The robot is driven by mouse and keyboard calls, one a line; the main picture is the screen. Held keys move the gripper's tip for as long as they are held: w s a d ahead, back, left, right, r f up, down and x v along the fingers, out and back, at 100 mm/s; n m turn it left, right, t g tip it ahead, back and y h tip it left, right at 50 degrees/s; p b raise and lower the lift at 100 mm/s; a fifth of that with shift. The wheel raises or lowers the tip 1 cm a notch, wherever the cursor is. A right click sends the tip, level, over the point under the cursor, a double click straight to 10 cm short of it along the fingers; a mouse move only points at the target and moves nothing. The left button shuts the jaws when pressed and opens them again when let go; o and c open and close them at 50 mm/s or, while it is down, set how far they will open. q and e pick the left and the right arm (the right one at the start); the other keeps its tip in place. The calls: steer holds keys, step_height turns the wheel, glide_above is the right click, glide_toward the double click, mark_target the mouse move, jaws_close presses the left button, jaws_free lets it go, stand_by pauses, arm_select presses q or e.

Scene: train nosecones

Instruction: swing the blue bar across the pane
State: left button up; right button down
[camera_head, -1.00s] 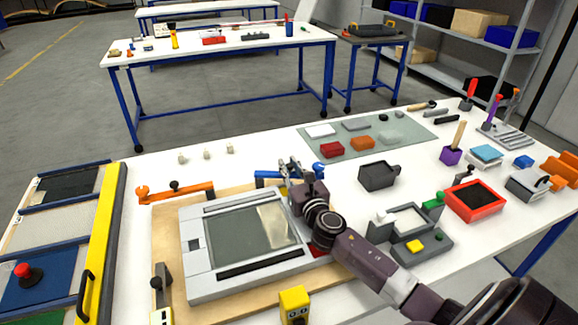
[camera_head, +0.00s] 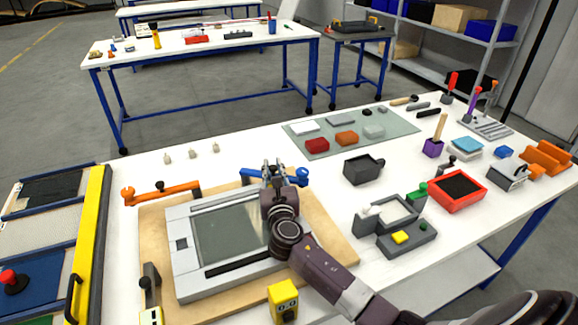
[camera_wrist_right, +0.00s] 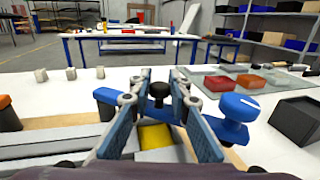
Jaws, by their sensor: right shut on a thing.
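The blue bar (camera_head: 290,177) lies at the back right edge of the framed pane (camera_head: 233,234), which sits in a grey frame on a wooden board. My right gripper (camera_head: 270,172) is at the bar in the head view. In the right wrist view the blue bar (camera_wrist_right: 232,108) runs between the fingers of my right gripper (camera_wrist_right: 158,82), with a black knob (camera_wrist_right: 159,91) standing up between them. The gripper is shut on the bar at the knob. An orange bar (camera_head: 163,193) lies at the back left of the board. My left gripper is not in view.
A yellow block (camera_head: 283,298) stands in front of the frame, and a dark clamp (camera_head: 150,280) stands at its left. A grey fixture (camera_head: 392,225) is to the right. Three small pale pegs (camera_head: 192,153) stand behind the board.

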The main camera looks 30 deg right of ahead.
mark_target(273, 167)
steer(key=shift+f, duration=0.1)
steer(key=c, duration=1.8)
jaws_free()
step_height(273, 167, up, 10)
steer(key=shift+r, duration=0.1)
